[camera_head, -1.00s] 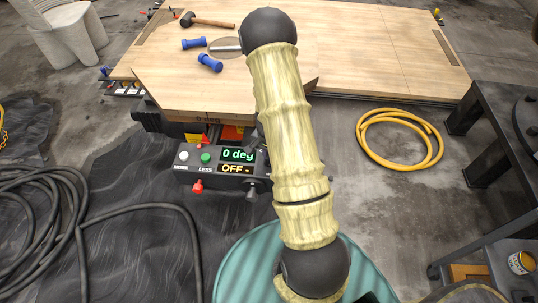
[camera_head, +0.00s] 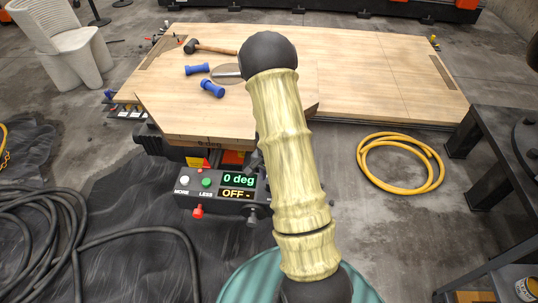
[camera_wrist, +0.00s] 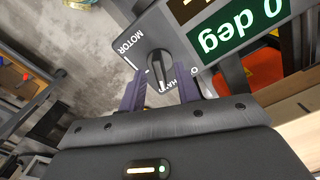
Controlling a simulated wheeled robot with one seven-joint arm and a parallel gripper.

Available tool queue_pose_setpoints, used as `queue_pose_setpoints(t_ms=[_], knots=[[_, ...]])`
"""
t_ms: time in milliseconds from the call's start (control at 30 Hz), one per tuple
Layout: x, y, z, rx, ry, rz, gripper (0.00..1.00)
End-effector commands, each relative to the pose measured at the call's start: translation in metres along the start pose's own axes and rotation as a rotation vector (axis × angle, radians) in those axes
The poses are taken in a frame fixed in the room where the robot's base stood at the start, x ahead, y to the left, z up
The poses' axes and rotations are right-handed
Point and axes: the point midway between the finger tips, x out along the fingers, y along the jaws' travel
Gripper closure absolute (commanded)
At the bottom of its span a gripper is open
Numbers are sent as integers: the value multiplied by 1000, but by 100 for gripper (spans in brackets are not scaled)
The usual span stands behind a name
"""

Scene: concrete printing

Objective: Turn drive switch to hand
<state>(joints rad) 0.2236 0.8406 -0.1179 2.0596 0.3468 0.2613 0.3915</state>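The control box (camera_head: 221,187) stands at the table's near edge, reading "0 deg" and "OFF -". In the wrist view, the drive switch (camera_wrist: 161,66) is a dark rotary knob with a white mark, on a grey plate lettered "MOTOR" and, partly hidden, "HA...". My gripper (camera_wrist: 160,79) is open. Its two purple fingers stand on either side of the near part of the knob, with gaps visible; I cannot tell whether they touch it. In the head view my arm hides the gripper, and the switch is not clearly visible.
White and green buttons and a red knob (camera_head: 198,211) sit on the box. A wooden table (camera_head: 370,60) holds a mallet (camera_head: 212,48) and blue-handled tools (camera_head: 212,88). A yellow hose (camera_head: 400,163) and black hoses (camera_head: 35,225) lie on the floor. A dark metal bench (camera_head: 500,130) stands right.

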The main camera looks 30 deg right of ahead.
Motion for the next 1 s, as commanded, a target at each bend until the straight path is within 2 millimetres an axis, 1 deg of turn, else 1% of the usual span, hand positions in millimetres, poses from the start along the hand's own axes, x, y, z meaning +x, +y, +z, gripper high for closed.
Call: queue_pose_setpoints(t_ms=[33,100,500,633,700,800,1000], knots=[[-11,-1,-1,0,3,-3,67],[-25,-1,0,-2,4,-3,67],[-105,-2,1,-4,2,-4,67],[-129,-2,1,-4,2,-4,67],[-139,-2,1,-3,1,-3,67],[-147,-1,0,-1,0,-1,67],[-150,0,0,-1,-2,0,67]])
